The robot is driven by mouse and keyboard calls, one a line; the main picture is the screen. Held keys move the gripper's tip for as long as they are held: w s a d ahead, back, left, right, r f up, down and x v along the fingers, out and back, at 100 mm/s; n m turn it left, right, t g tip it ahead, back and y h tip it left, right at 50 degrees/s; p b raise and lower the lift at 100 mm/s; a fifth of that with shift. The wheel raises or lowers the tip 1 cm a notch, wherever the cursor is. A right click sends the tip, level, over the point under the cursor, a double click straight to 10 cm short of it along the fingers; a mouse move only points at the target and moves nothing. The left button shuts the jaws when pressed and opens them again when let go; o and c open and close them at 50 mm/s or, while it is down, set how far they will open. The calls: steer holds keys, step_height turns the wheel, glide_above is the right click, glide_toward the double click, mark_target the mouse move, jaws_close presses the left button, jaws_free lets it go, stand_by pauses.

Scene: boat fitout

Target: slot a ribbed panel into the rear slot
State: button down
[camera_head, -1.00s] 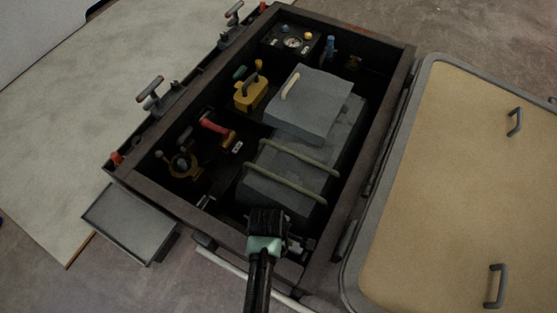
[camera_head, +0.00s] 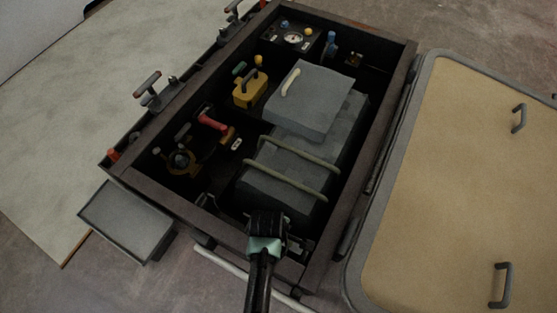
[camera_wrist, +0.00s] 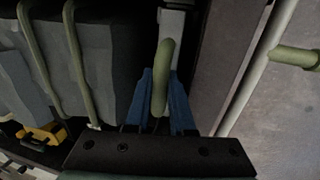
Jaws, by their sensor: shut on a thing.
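My gripper (camera_head: 266,222) is over the near end of the open dark box (camera_head: 338,228). In the wrist view its blue fingers (camera_wrist: 163,103) are shut on a rounded green handle (camera_wrist: 164,62). A pale grey strip (camera_wrist: 173,24) shows behind the handle; I cannot tell whether they are joined. The rest of the held thing is hidden below the gripper in the head view. I cannot make out a ribbed panel or the rear slot clearly. Large grey blocks with two green bars (camera_head: 292,170) lie in the box just beyond my gripper.
A grey slab with a pale handle (camera_head: 312,105) lies farther back. Yellow and red fittings (camera_head: 212,122) fill the left side. A tan lid (camera_head: 450,180) lies open at right. A grey tray (camera_head: 125,220) juts out at left. A pale rail (camera_head: 240,275) runs along the near side.

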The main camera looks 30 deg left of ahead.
steer(key=shift+f+b, duration=1)
steer(key=shift+f, duration=0.65)
steer(key=c, duration=0.7)
jaws_free()
step_height(320, 180, up, 13)
steer(key=s+p, duration=0.2)
steer(key=p, duration=0.8)
steer(key=shift+s, duration=0.2)
steer(key=shift+f, duration=0.1)
